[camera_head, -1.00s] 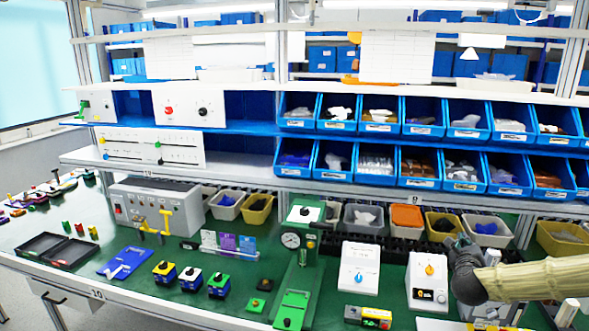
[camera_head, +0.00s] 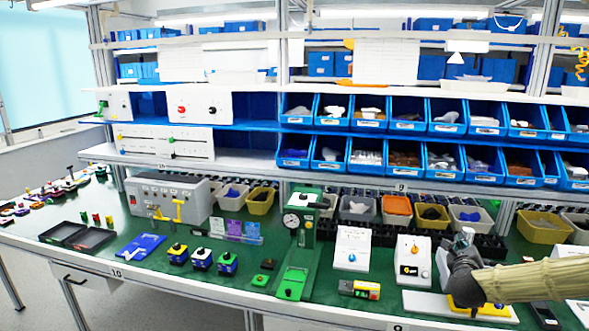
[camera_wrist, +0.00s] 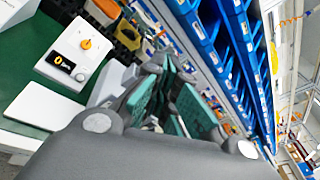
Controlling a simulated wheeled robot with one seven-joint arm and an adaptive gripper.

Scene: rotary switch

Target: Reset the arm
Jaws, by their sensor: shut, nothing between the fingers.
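The white box with the orange knob (camera_head: 413,257) stands on the green bench, right of a white box with a blue knob (camera_head: 352,248). The orange-knob box also shows at upper left in the wrist view (camera_wrist: 75,55), with a small dark display below its knob. My gripper (camera_head: 462,242) is to the right of that box, with its fingers pointing up and away, apart from the knob. In the wrist view my gripper (camera_wrist: 165,75) shows its teal finger pads, shut and empty.
Blue bins (camera_head: 447,115) fill the shelves behind. Small open bins (camera_head: 433,216) stand at the bench's back. A white plate (camera_head: 432,304) lies in front of my arm. A green press stand (camera_head: 298,250) is further left.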

